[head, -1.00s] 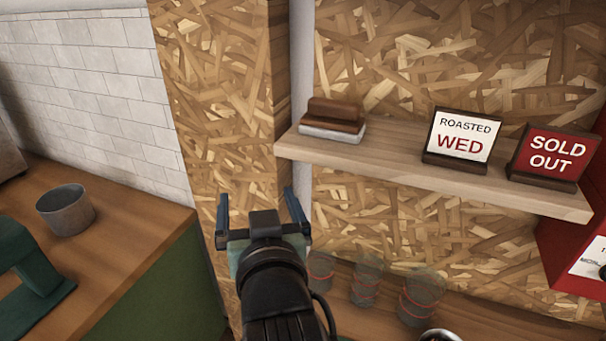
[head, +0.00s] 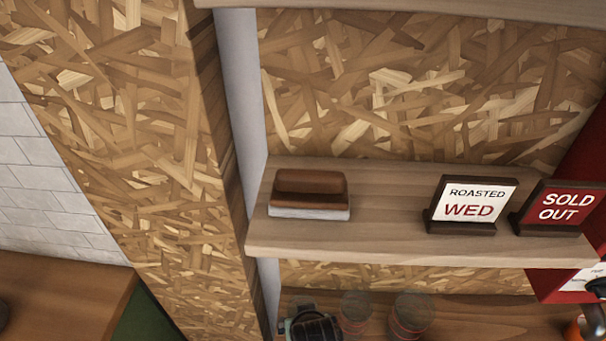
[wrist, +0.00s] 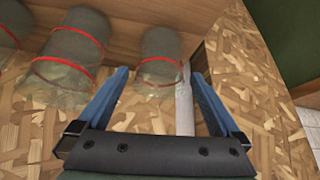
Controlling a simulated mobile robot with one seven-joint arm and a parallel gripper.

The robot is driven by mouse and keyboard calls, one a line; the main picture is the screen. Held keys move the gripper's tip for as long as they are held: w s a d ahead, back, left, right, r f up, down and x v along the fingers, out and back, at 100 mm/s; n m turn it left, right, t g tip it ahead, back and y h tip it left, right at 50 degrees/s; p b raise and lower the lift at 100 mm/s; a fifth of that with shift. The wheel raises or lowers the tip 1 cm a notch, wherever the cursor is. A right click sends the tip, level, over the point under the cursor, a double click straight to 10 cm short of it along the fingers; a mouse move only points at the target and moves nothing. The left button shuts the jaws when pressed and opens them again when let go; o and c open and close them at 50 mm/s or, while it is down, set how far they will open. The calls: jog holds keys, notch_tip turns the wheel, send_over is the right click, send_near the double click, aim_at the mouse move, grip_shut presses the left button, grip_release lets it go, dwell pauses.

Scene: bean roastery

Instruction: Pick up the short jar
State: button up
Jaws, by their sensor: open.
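Clear glass jars with red bands stand on the lower wooden shelf. In the wrist view, one jar (wrist: 160,50) with a single visible band looks smallest and lies ahead, between the fingertips in the picture. A larger jar (wrist: 75,55) with two bands is left of it, and another (wrist: 8,40) is cut by the left edge. In the head view, two jars (head: 355,313) (head: 410,315) show right of my arm. My gripper (wrist: 160,73) is open and empty, its blue fingers apart. In the head view, its fingertips cannot be made out.
An upper shelf (head: 400,240) overhangs the jars. It holds a brown-and-white block (head: 310,195), a "ROASTED WED" sign (head: 472,205) and a "SOLD OUT" sign (head: 560,207). A chipboard pillar (head: 130,150) stands left of the jars.

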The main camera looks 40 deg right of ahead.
jog(key=shift+p+x, duration=0.45)
jog(key=shift+x, duration=2.25)
jog(key=shift+d, duration=0.1)
jog(key=c, duration=1.1)
jog(key=shift+r, duration=0.1)
jog(key=shift+c, duration=0.7)
